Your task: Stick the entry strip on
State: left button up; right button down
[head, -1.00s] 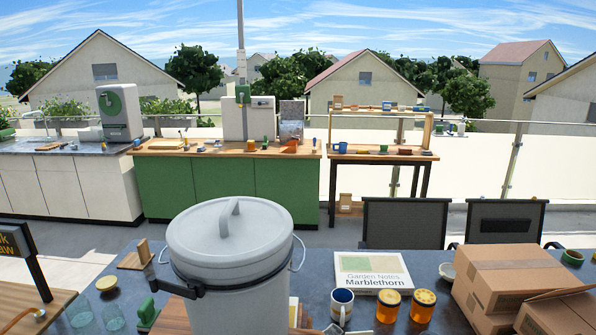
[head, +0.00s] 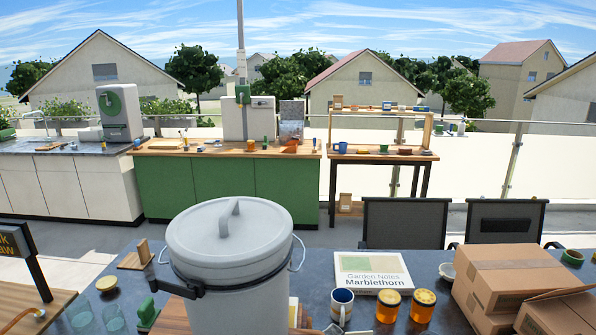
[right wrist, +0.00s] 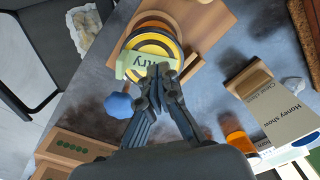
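The pale green entry strip (right wrist: 133,66) shows in the right wrist view, with the letters "try" readable and the rest covered by my fingers. My right gripper (right wrist: 160,72) has its fingertips close together on the strip and appears shut on it. Behind the strip is a round thing with yellow and dark rings (right wrist: 151,31), on a wooden board (right wrist: 205,25). I cannot tell whether the strip touches it. In the head view, neither gripper shows and I cannot make out the strip. My left gripper is not in view.
In the head view, a large lidded pail (head: 228,265) hides much of the table; cardboard boxes (head: 510,275) stand right.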

jog(key=shift+f, duration=0.8)
jog(key=shift+s, duration=0.1)
dwell(0.9)
notch_tip(320, 180, up, 6)
jog(key=p, duration=0.6)
jog(key=shift+p, duration=0.3)
